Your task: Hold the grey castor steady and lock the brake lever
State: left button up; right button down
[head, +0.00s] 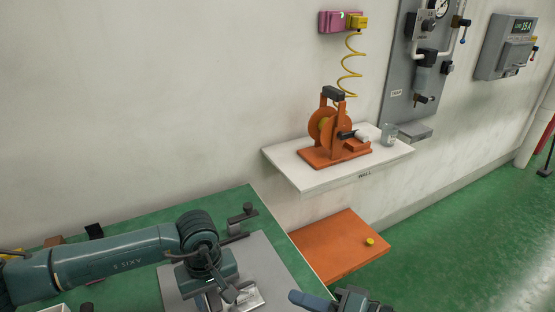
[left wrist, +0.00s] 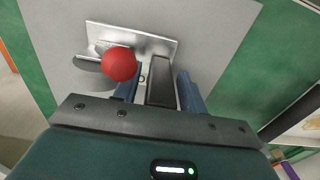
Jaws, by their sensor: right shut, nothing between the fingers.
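In the left wrist view, a bright metal plate (left wrist: 150,42) lies on a grey mat. A grey rounded part (left wrist: 92,68), apparently of the castor, shows at its left, partly behind a red ball knob (left wrist: 118,64), which looks like the end of the brake lever. My left gripper (left wrist: 160,78) has its blue fingers apart on either side of a dark grey block (left wrist: 160,88); whether they press on it I cannot tell. In the head view my left gripper (head: 228,290) hides most of the castor, beside the metal plate (head: 250,298). My right gripper (head: 325,301) is shut and empty at the bottom edge.
A green bench (head: 130,215) carries the grey mat (head: 265,255) and a dark clamp-like fixture (head: 240,215). To the right are an orange platform (head: 335,250) and a white wall shelf (head: 300,172) holding an orange reel (head: 325,130) and a glass (head: 389,134).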

pick_arm(q)
jog(key=shift+o, duration=0.9)
